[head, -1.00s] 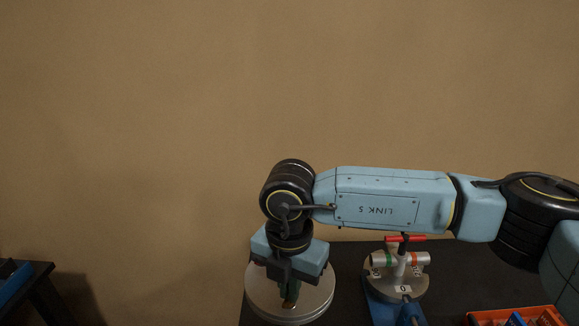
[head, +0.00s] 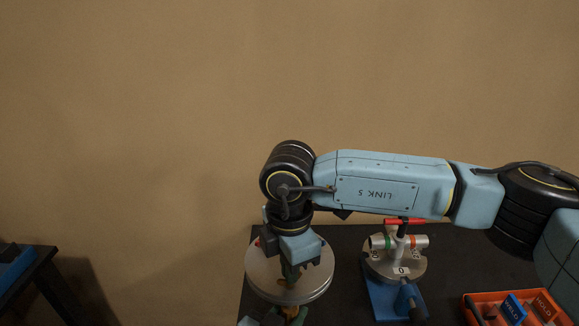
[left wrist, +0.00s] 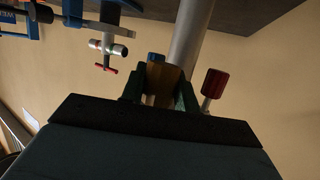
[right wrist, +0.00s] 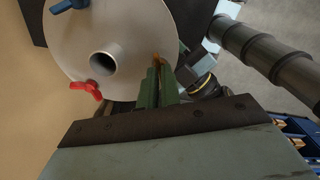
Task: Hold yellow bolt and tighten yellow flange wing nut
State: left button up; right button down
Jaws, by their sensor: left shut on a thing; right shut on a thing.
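The pale round plate (head: 262,283) stands below my right arm in the head view; it also shows in the right wrist view (right wrist: 135,30). My right gripper (head: 289,278) points down at the plate and is shut on the yellow flange wing nut (right wrist: 156,62), mostly hidden between its green fingers. My left gripper (left wrist: 160,100) is below the plate, its green fingers shut on the yellow bolt (left wrist: 164,80). In the head view only part of the left gripper shows at the bottom edge. The bolt's thread inside the plate is hidden.
A red wing nut (right wrist: 86,89) and a blue one (right wrist: 70,5) sit on the plate around its central hole. A valve fixture (head: 398,258) and orange bin (head: 500,300) stand right.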

jog(key=shift+w+r+m, duration=0.1)
jog(key=shift+r+m, duration=0.15)
jog(key=shift+m, duration=0.05)
jog(key=m, duration=0.3)
jog(key=c, duration=1.6)
grip_release()
jog(key=shift+f, duration=0.1)
jog(key=shift+c, duration=0.2)
jog(key=shift+r, duration=2.15)
pick_arm(q)
jog(key=o, duration=1)
jog(key=shift+c, duration=0.2)
